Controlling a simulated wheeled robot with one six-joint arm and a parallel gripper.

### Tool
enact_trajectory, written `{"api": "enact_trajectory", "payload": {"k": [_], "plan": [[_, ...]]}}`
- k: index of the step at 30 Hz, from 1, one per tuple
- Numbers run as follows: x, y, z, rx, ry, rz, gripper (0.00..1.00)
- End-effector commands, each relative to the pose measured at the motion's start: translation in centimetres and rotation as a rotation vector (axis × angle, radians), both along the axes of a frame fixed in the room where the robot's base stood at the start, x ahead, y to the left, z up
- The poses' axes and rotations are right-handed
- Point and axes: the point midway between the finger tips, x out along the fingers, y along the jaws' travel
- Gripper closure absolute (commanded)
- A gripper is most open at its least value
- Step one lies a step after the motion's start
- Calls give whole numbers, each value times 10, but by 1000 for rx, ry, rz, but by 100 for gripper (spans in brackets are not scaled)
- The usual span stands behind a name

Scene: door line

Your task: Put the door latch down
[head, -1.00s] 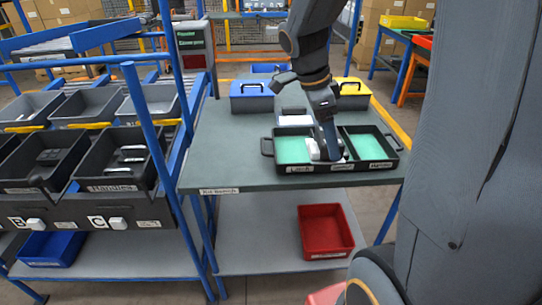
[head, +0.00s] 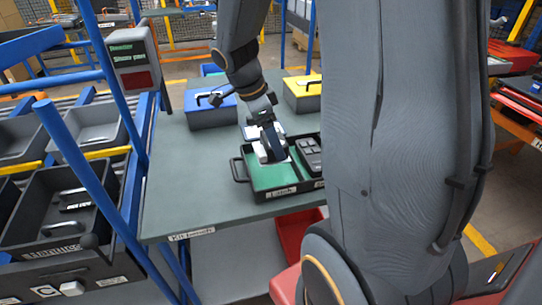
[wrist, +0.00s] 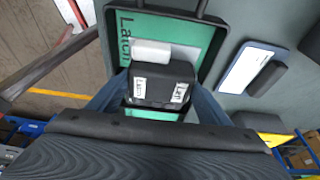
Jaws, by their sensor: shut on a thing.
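My gripper (head: 270,152) is over the left compartment of the black kit tray (head: 239,170), which has a green floor (head: 272,178) and a label reading Latch. In the wrist view, my gripper (wrist: 155,98) is shut on the door latch (wrist: 160,82), a dark block with two white labels and a pale metal part (wrist: 150,53) at its far end. The latch is within the outline of the Latch compartment (wrist: 205,38). I cannot tell whether it touches the floor. In the head view my fingers cover much of it.
The compartment to the right holds a dark part (head: 309,155) with grey pieces. A blue box (head: 212,110) and a yellow box (head: 303,92) stand behind on the bench (head: 185,185). A red bin (head: 292,235) is below. Parts bins (head: 62,205) are at left.

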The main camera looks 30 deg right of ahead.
Motion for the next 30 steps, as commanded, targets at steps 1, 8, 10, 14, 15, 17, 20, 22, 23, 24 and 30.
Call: {"api": "enact_trajectory", "payload": {"k": [1,8,10,14,15,17,20,22,23,24,30], "plan": [[-1,0,-6,0,4,3,66],[0,0,-24,0,2,3,66],[-1,0,-34,1,3,1,66],[0,-1,-49,1,2,-1,66],[0,-1,-52,0,1,0,66],[0,-1,-56,0,1,-1,66],[0,-1,-57,1,-1,-1,66],[0,-1,-57,1,-1,-1,66],[0,-1,-57,1,-1,-1,66],[0,0,-57,1,-1,-1,66],[0,0,-61,1,-1,-1,66]]}}
